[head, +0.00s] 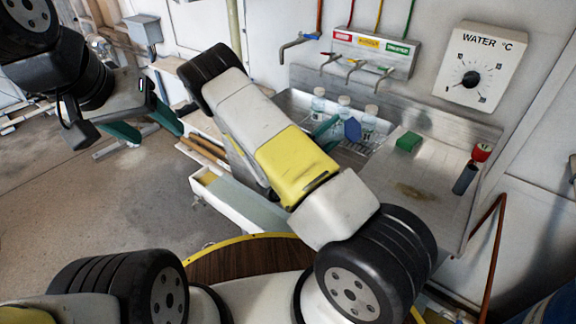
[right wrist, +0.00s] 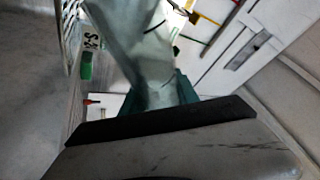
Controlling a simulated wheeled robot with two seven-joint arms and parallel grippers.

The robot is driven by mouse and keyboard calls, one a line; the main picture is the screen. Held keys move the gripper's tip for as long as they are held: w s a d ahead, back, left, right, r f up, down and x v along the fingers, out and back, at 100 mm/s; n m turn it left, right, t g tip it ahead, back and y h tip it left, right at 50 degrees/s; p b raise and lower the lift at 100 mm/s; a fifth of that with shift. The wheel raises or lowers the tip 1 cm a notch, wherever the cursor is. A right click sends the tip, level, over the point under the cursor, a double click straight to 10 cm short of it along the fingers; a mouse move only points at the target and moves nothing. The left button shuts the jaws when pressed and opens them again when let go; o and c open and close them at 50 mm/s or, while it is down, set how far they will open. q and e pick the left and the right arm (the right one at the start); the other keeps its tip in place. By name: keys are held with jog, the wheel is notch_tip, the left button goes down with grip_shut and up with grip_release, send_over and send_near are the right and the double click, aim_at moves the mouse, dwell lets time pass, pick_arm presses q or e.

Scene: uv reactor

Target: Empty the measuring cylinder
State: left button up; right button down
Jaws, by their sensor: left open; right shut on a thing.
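The clear measuring cylinder (right wrist: 150,55) is in my right gripper (right wrist: 158,98), between its teal fingers in the right wrist view. It looks tilted there, and its far end is blurred. In the head view, the teal fingers of my right gripper (head: 326,127) show over the sink (head: 290,103), partly hidden behind my own arm. A blue, flat-sided piece (head: 352,130) beside them may be the cylinder's base. I cannot make out liquid in the cylinder. My left gripper (head: 150,127) is open and empty at the left, above the floor.
Several clear bottles (head: 343,107) stand by the rack in the sink. Coloured taps (head: 355,68) hang above it. A green sponge (head: 408,141), a dark cup (head: 465,179) and a red-topped item (head: 481,153) are at the right. The steel drainboard (head: 425,205) is mostly clear.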

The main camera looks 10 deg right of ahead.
aim_at(343, 137)
jog(key=shift+s+d+f+m+g, duration=0.2)
jog(key=shift+s+m+g, duration=0.1)
jog(key=shift+m, duration=0.3)
jog(key=shift+s+d+f+m+g, duration=0.15)
jog(key=shift+s+m+g, duration=0.15)
jog(key=shift+m, duration=0.3)
jog(key=m+g, duration=0.1)
jog(key=m, duration=0.1)
jog(key=s+m+g, duration=0.1)
jog(key=m, duration=0.1)
jog(key=m+g, duration=0.1)
jog(key=m, duration=0.1)
jog(key=shift+s+d+f, duration=0.2)
jog(key=shift+d+f, duration=0.1)
jog(key=shift+d, duration=0.1)
jog(key=w+a+f+m+y+b, duration=0.1)
jog(key=w+f+m+y+b, duration=0.2)
jog(key=f+m+y, duration=0.5)
jog(key=m, duration=0.8)
jog(key=shift+a+f, duration=0.25)
jog(key=shift+a, duration=0.1)
